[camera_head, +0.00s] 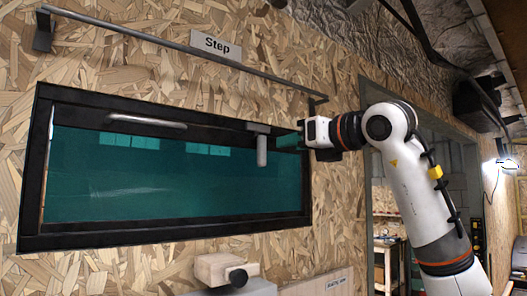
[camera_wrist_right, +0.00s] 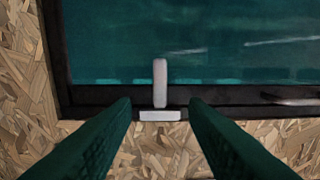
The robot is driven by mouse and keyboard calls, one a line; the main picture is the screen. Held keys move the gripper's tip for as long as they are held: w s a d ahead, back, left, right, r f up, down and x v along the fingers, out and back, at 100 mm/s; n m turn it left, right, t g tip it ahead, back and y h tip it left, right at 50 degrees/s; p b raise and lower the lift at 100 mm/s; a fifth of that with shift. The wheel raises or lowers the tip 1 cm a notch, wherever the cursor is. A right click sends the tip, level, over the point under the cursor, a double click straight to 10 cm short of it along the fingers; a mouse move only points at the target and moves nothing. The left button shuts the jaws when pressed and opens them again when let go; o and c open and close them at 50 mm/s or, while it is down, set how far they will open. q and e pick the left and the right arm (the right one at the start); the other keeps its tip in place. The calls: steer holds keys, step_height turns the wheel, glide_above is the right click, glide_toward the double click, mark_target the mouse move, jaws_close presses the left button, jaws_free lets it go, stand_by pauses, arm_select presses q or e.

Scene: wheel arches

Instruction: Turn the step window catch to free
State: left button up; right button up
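The step window (camera_head: 170,180) is a dark green pane in a black frame (camera_head: 30,190), on a chipboard wall under a "Step" sign (camera_head: 216,45). Its grey catch (camera_head: 261,148) sits at the top right of the frame, with its lever pointing down over the pane. In the right wrist view the catch (camera_wrist_right: 160,85) stands ahead, between the lines of my two green fingers. My right gripper (camera_head: 281,141) is open and empty, just right of the catch; the wrist view also shows the open gripper (camera_wrist_right: 160,104). I cannot tell any contact. My left gripper is not in view.
A grey handle bar (camera_head: 146,121) is on the upper left of the window. A thin metal rail (camera_head: 180,46) runs above it. A wooden block (camera_head: 224,268) with a black knob is below. A doorway (camera_head: 420,200) opens at the right.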

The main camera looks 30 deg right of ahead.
mark_target(264, 148)
steer(key=w+p, duration=0.1)
steer(key=w, duration=0.2)
steer(key=w+p, duration=0.2)
steer(key=w, duration=0.1)
steer(key=w+p, duration=0.1)
steer(key=w, duration=0.2)
steer(key=shift+w+a+r, duration=0.1)
steer(key=shift+w+a, duration=0.05)
steer(key=shift+a, duration=0.2)
jaws_close()
